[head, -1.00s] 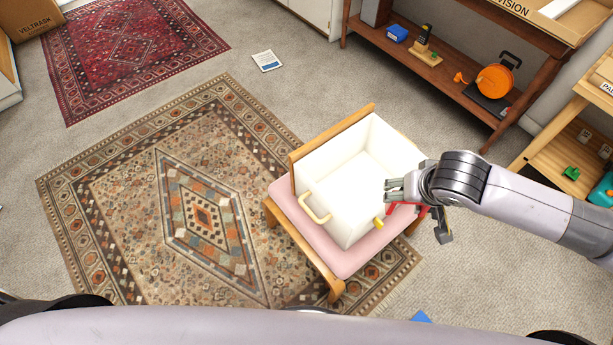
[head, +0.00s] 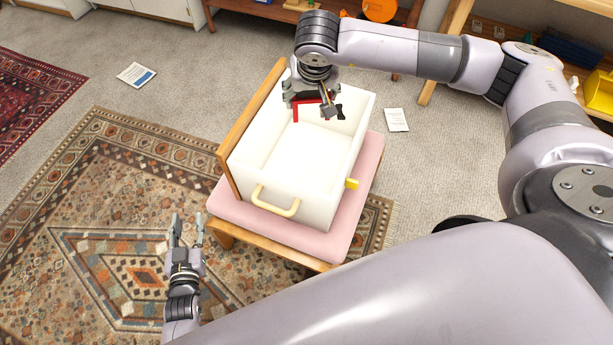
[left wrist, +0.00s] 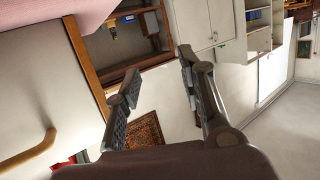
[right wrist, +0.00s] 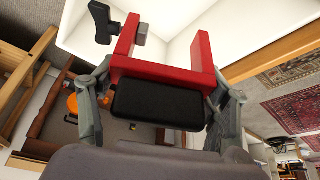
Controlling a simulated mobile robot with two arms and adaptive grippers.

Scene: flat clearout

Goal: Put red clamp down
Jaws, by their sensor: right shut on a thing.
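The red clamp (right wrist: 165,72) has a red C-shaped frame and black parts, and fills the middle of the right wrist view. My right gripper (head: 308,97) is shut on it, with one finger on each side. In the head view the red clamp (head: 297,112) hangs over the far end of the white box (head: 280,178). I cannot tell whether the clamp touches the box. My left gripper (head: 186,228) is open and empty, left of the chair and above the patterned rug. Its spread fingers (left wrist: 160,90) also show in the left wrist view.
The white box has yellow handles (head: 275,203) and sits on a pink-cushioned wooden chair (head: 355,205). Papers (head: 137,75) lie on the carpet. A wooden shelf holds an orange reel (head: 380,8) at the back. The box floor looks empty.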

